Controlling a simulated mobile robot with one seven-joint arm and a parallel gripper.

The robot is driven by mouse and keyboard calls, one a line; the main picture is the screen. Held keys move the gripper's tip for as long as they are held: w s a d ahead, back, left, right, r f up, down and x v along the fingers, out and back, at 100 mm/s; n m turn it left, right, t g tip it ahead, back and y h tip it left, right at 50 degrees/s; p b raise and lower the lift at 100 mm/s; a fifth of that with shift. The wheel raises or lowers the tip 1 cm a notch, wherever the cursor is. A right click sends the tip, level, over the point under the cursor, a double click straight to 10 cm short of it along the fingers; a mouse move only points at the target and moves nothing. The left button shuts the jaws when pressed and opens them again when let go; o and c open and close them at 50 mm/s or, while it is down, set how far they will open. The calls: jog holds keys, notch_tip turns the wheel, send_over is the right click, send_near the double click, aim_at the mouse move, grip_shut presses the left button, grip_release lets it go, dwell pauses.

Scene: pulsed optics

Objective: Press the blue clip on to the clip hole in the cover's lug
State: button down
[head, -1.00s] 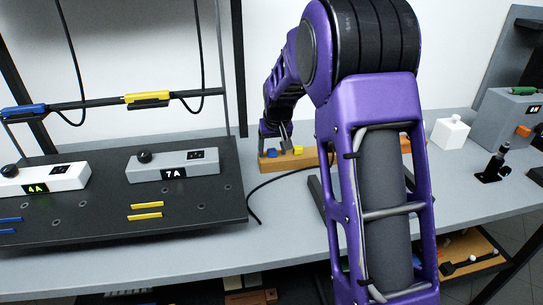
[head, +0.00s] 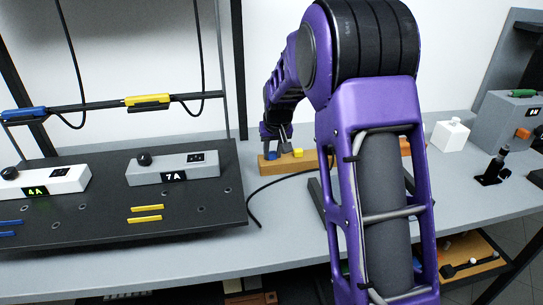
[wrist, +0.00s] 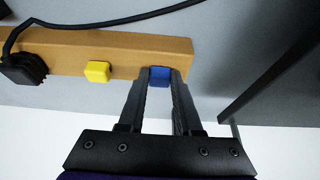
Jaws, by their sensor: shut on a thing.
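The blue clip (wrist: 160,76) sits at the right end of a wooden block (wrist: 60,52) in the wrist view. My gripper (wrist: 160,84) has one finger on each side of it and is shut on it. In the head view my gripper (head: 275,140) reaches down to the left end of the block (head: 263,168), and the blue clip is mostly hidden by the fingers. I cannot make out the cover's lug or its clip hole in either view.
A yellow clip (wrist: 97,71) sits on the same block. A black cable (head: 285,176) lies in front of it. A dark board (head: 100,225) with units 4A (head: 45,181) and 7A (head: 172,168) stands to the left. A white bottle (head: 450,134) and grey box (head: 508,122) stand right.

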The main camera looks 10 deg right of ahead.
jog(key=shift+r+p, duration=1.95)
jog(key=shift+r, duration=1.15)
